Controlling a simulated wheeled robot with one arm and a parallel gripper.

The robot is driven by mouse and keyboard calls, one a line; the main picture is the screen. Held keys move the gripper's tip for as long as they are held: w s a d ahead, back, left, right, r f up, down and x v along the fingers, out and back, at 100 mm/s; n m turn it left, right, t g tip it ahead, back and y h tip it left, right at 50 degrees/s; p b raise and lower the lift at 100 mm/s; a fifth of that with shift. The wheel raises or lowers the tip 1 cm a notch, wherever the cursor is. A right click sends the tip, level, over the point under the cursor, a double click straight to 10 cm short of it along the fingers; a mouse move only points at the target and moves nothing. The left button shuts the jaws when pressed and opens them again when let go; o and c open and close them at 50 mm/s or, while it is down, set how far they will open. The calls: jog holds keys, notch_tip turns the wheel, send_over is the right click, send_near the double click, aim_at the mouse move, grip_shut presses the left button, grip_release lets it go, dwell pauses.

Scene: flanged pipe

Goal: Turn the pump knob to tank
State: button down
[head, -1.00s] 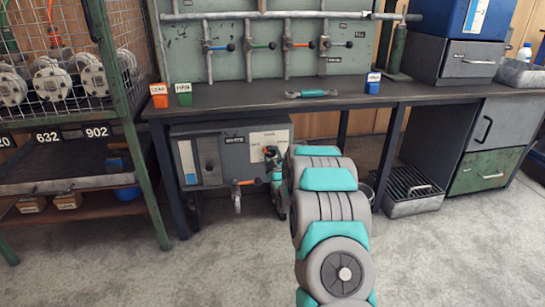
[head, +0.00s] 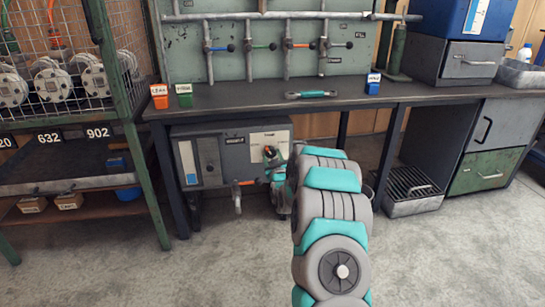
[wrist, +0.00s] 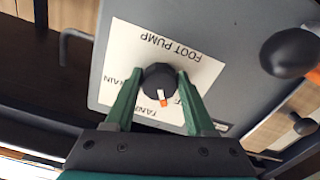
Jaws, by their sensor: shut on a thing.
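The pump knob (wrist: 158,80) is black and round, with an orange and white pointer, on a white label headed FOOT PUMP (wrist: 160,42). In the wrist view the label is upside down. DRAIN is left of the knob, TANK below it, and a partly hidden word lies at lower right. The pointer faces down in that view, between TANK and the partly hidden word. My gripper (wrist: 160,76) is shut on the knob, one green finger on each side. In the head view the knob (head: 269,152) shows on the grey pump box (head: 232,143), with my gripper beside it.
The box stands under the workbench (head: 240,97). A black round handle (wrist: 287,53) is at right in the wrist view. A grey tray (head: 411,207) stands on the floor to the right.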

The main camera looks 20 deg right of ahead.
jog(key=m, duration=0.6)
jog(key=shift+a+m+b, duration=0.2)
jog(key=shift+m+b, duration=0.1)
jog(key=shift+b, duration=0.05)
dwell(0.5)
jog(key=shift+c, duration=1.2)
grip_release()
jog(key=v, duration=0.7)
jog(key=shift+s+p, duration=0.35)
jog(key=shift+p, duration=0.05)
